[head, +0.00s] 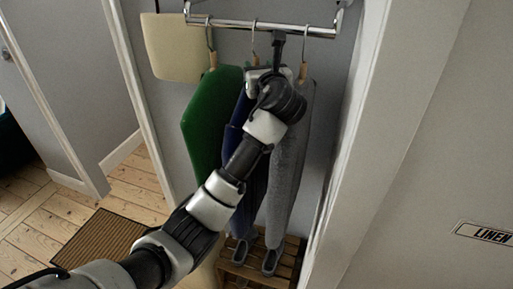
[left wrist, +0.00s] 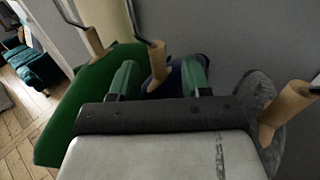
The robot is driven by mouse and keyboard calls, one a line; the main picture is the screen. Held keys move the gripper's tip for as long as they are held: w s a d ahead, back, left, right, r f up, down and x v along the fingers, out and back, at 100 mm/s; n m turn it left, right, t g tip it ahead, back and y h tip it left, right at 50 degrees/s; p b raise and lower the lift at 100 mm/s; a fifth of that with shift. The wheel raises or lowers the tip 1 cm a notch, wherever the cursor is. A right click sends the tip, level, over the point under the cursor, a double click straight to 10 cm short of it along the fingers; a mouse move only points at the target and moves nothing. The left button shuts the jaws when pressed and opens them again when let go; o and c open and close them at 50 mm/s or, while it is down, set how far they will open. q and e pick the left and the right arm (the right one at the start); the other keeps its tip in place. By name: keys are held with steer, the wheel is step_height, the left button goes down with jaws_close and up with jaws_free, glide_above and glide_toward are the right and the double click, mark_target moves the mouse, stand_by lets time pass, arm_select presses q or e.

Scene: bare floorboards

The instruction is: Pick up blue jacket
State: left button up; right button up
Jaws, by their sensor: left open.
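The blue jacket (head: 232,135) hangs between a green garment and a grey garment, partly hidden behind my left arm in the head view. In the left wrist view the blue jacket (left wrist: 183,76) shows behind and between my green fingertips, with its wooden hanger (left wrist: 157,66) in front of it. My left gripper (left wrist: 159,79) is open around the hanger's shoulder area, one finger on each side in the picture. I cannot tell if it touches. In the head view the left gripper (head: 262,76) is at the top of the jacket, its fingers mostly hidden. My right gripper is not in view.
A metal rail (head: 262,28) carries the hangers. The green garment (head: 208,112) is left and the grey garment (head: 290,150) close on the right. Shoes stand on a wooden rack (head: 262,262) below. A door frame (head: 365,150) bounds the right side. A brown mat (head: 100,240) lies on the floorboards.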

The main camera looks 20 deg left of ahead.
arm_select(q)
steer(key=shift+w+a, duration=0.35)
steer(key=shift+a, duration=0.05)
jaws_close()
steer(key=shift+r, duration=0.15)
